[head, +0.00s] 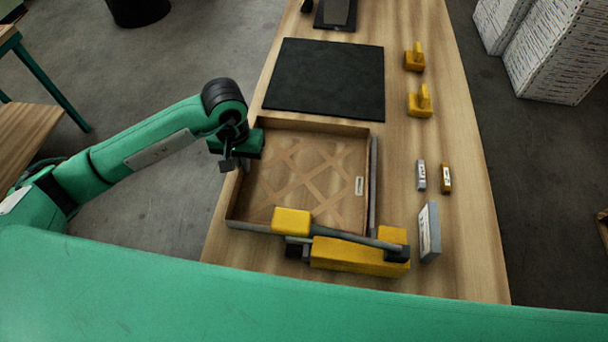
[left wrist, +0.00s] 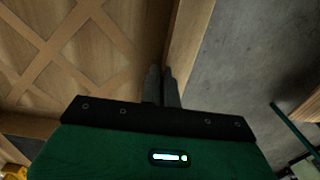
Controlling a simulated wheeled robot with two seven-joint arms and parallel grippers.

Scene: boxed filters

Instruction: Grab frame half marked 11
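The frame half (head: 300,205) is a shallow brown open box with a lattice of crossed strips inside. It lies on the table with a small white label near its right wall; the print is too small to read. My left gripper (head: 236,164) is at its left wall, one finger inside and one outside. In the left wrist view, the fingers (left wrist: 162,88) are close together at the thin wall of the frame half (left wrist: 125,25) and look shut on it. The exact contact is hard to see. My right gripper is not in view.
A yellow block device with a grey bar (head: 355,255) lies along the near edge of the frame half. A grey box (head: 430,232) and small grey and yellow pieces stand to the right. A black mat (head: 326,78) and two yellow handled blocks (head: 420,102) are farther back.

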